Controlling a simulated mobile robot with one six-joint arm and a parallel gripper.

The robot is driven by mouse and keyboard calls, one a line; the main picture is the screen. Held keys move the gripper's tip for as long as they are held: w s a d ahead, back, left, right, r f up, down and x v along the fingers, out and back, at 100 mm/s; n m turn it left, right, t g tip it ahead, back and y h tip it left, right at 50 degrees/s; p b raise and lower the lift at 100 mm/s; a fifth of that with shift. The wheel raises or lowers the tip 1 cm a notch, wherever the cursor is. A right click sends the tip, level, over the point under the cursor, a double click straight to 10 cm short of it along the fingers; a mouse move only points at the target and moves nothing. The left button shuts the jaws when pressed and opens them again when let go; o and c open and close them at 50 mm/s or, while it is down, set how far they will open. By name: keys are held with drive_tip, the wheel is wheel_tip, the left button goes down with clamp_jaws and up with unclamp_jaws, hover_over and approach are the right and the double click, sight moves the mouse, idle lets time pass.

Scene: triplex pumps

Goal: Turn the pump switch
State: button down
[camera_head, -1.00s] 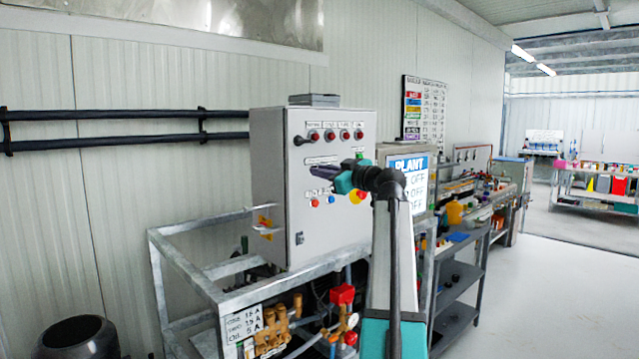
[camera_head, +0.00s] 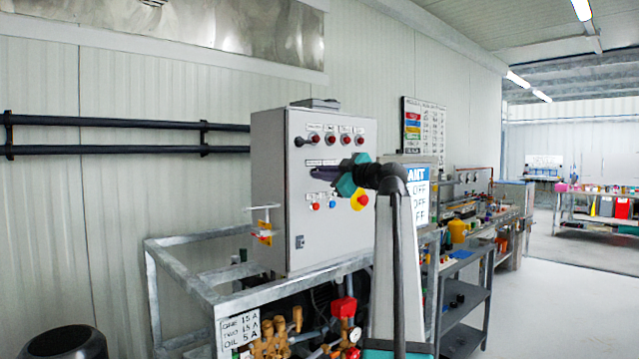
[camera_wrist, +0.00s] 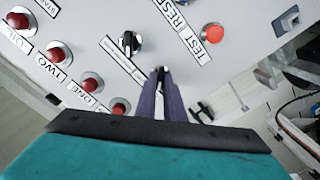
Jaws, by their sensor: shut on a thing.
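The grey control box (camera_head: 275,215) stands on a metal frame, with a row of red lamps across its upper front. My gripper (camera_head: 315,172) is at the front panel, just below that row. In the wrist view, my gripper's purple fingers (camera_wrist: 160,76) are shut on a small switch at the panel; the fingertips hide most of it. A black rotary switch with a pale pointer (camera_wrist: 130,42) sits beside the fingertips, apart from them. A red button (camera_wrist: 213,34) is near the TEST RESET label.
A yellow-and-red stop button (camera_head: 359,200) is low on the panel. Brass valves (camera_head: 275,335) sit beneath the box. Shelves (camera_head: 465,300) stand to the right, with open floor beyond.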

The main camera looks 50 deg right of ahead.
drive_tip(key=shift+r+n+b, duration=0.25)
drive_tip(key=shift+n+b, duration=0.15)
drive_tip(key=shift+b, duration=0.05)
idle(0.3)
drive_tip(key=c, duration=1.9)
unclamp_jaws()
drive_tip(key=shift+w+f, duration=0.1)
drive_tip(key=shift+o, duration=0.2)
drive_tip(key=shift+f, duration=0.1)
drive_tip(key=s+a, duration=0.1)
drive_tip(key=s, duration=1.2)
drive_tip(key=shift+s, duration=0.4)
drive_tip(key=shift+s, duration=0.1)
